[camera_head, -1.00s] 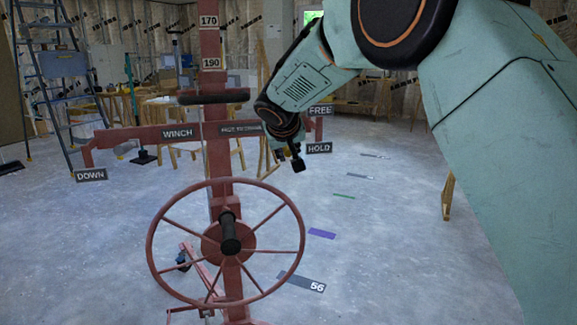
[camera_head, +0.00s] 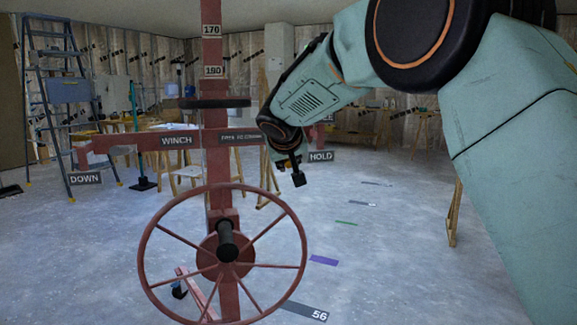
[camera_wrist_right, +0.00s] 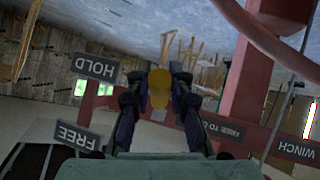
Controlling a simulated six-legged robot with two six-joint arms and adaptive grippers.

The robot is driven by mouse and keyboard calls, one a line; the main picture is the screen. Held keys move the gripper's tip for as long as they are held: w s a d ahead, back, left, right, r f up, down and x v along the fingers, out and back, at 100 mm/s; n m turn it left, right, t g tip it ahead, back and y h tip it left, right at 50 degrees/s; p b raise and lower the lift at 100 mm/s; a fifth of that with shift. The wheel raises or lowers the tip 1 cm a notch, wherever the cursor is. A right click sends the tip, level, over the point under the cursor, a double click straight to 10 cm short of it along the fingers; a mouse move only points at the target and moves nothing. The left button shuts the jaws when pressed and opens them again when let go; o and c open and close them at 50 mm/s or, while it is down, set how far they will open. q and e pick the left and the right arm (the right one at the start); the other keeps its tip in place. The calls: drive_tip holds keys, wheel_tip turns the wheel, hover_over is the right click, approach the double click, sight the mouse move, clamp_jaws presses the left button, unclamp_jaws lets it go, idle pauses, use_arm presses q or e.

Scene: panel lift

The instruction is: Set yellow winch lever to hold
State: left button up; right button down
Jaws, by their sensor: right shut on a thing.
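The red panel lift mast (camera_head: 212,150) stands left of centre in the head view, with a large spoked handwheel (camera_head: 148,225) low on it. A crossbar (camera_head: 195,140) reads WINCH. My right gripper (camera_head: 288,168) is just left of the HOLD sign. In the right wrist view, the gripper (camera_wrist_right: 157,95) is shut on the yellow winch lever (camera_wrist_right: 159,88), whose rounded end shows between the fingers. The HOLD sign (camera_wrist_right: 95,68) and FREE sign (camera_wrist_right: 78,136) appear upside down there. My left gripper is out of view.
A DOWN sign (camera_head: 85,179) hangs at the crossbar's left end. A blue stepladder (camera_head: 65,95) stands at the back left, and wooden trestles (camera_head: 428,120) stand behind. Coloured strips, one purple (camera_head: 323,260), mark the floor.

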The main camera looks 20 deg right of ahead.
drive_tip(key=shift+f, duration=0.25)
drive_tip(key=c, duration=1.2)
unclamp_jaws()
drive_tip(key=shift+r, duration=0.15)
drive_tip(key=v, duration=1.2)
drive_tip(key=shift+r, duration=0.1)
